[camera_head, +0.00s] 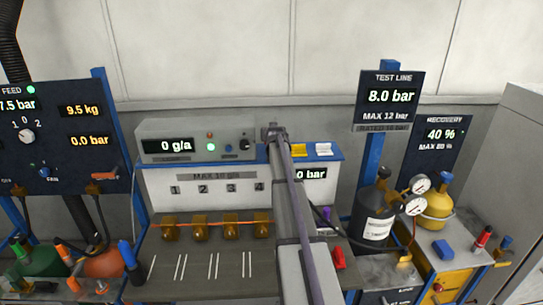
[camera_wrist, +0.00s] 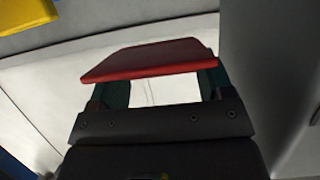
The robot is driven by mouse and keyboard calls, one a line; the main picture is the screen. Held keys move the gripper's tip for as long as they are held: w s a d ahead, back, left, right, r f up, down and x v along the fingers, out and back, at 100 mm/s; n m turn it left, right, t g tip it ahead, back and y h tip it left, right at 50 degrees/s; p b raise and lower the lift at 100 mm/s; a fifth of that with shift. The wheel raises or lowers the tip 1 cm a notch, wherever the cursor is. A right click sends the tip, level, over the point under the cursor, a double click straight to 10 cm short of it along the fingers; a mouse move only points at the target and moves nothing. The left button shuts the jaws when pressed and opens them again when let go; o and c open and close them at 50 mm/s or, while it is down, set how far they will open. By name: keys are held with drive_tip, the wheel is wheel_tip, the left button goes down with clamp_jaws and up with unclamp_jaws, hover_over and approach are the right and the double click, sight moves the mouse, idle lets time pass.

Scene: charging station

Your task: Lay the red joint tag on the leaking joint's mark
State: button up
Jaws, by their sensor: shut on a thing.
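My gripper (camera_wrist: 152,82) is shut on a flat red tag (camera_wrist: 150,58), which lies across its two fingers in the wrist view. In the head view my gripper (camera_head: 273,133) is high at the back, beside the right end of the grey meter box; the tag cannot be made out there. Several brass joints (camera_head: 200,228) sit in a row on a copper-coloured pipe, under a panel numbered 1 to 4 (camera_head: 203,188). Pairs of white lines (camera_head: 213,265) lie on the grey bench in front. Which joint leaks cannot be told.
The meter (camera_head: 195,144) reads 0 g/a. A yellow tag (camera_head: 297,149) and a white tag (camera_head: 324,150) lie on the blue-edged shelf. A red object (camera_head: 339,257) stands at the bench's right. The dark cylinder (camera_head: 377,220) with gauges stands farther right. The bench front is mostly clear.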

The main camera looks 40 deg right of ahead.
wheel_tip(320, 180, down, 7)
drive_tip(key=b, duration=0.5)
drive_tip(key=shift+r, duration=0.2)
drive_tip(key=shift+r+p, duration=0.25)
drive_tip(key=shift+p, duration=0.05)
drive_tip(key=shift+f, duration=0.15)
drive_tip(key=o, duration=0.9)
drive_tip(key=p+v, duration=0.3)
drive_tip(key=v, duration=0.7)
drive_tip(key=shift+s+a+p, duration=0.25)
drive_tip(key=shift+s+p, duration=0.05)
drive_tip(key=shift+p, duration=0.1)
